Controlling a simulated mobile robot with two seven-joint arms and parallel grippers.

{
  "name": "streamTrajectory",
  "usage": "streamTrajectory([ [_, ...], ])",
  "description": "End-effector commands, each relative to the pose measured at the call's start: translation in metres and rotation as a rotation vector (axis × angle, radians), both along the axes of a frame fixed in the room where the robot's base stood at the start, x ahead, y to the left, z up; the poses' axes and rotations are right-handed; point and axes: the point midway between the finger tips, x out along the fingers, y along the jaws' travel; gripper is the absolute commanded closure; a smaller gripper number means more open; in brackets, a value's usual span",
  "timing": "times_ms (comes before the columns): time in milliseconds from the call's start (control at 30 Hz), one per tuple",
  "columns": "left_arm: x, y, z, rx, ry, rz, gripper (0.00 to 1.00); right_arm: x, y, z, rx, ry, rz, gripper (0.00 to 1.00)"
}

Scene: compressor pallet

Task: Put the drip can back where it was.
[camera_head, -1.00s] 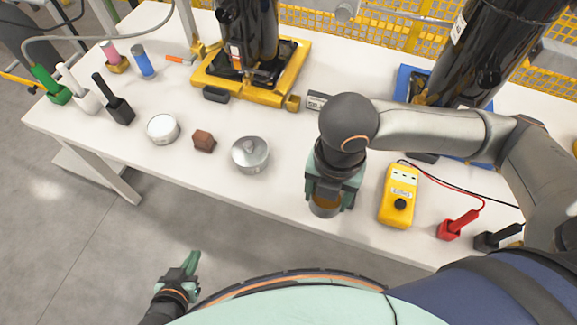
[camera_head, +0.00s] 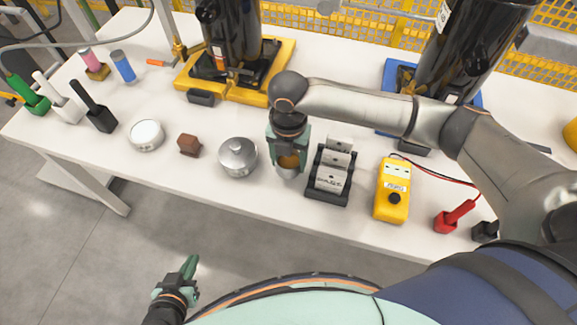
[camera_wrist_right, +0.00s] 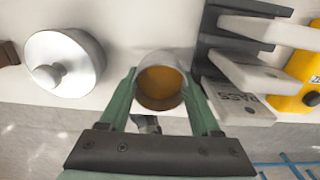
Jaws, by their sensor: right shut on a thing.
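The drip can (camera_wrist_right: 161,84) is a small grey metal cup with an amber-brown inside. My right gripper (camera_head: 289,160) is shut on it, one green finger on each side in the right wrist view. In the head view the can (camera_head: 288,172) shows below the fingers, near the front of the white table, between the lidded silver pot and the black rack of tags. I cannot tell whether its base touches the table. My left gripper (camera_head: 182,275) is off the table's front edge, low in the head view, apart from everything; its finger gap is unclear.
The lidded silver pot (camera_head: 238,157) stands close on the left. The black rack with PASS tags (camera_head: 331,174) stands close on the right, then a yellow meter (camera_head: 392,190). A brown block (camera_head: 189,145) and a white round tin (camera_head: 147,135) are further left.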

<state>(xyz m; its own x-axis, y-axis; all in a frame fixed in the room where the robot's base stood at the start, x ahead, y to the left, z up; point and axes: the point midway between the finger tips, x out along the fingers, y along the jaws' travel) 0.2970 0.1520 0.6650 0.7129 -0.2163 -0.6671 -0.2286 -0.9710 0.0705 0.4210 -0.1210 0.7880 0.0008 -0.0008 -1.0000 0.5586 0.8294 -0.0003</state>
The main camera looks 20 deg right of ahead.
Motion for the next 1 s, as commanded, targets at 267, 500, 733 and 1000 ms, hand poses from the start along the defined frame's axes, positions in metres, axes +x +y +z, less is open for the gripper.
streamTrajectory([
  [267, 0.000, -0.001, -0.004, 0.000, 0.004, -0.005, 1.00, 0.001, 0.000, -0.032, -0.001, -0.001, 0.001, 0.99],
  [500, 0.000, -0.001, -0.003, 0.000, 0.002, -0.007, 1.00, 0.001, 0.000, -0.032, -0.001, -0.001, 0.000, 0.99],
  [733, 0.000, -0.002, -0.003, 0.000, 0.003, -0.007, 1.00, 0.000, 0.000, -0.034, -0.001, -0.001, 0.001, 0.23],
  [1000, -0.001, -0.002, -0.003, 0.000, 0.004, -0.007, 1.00, 0.001, 0.000, -0.032, 0.000, -0.001, 0.000, 0.23],
])
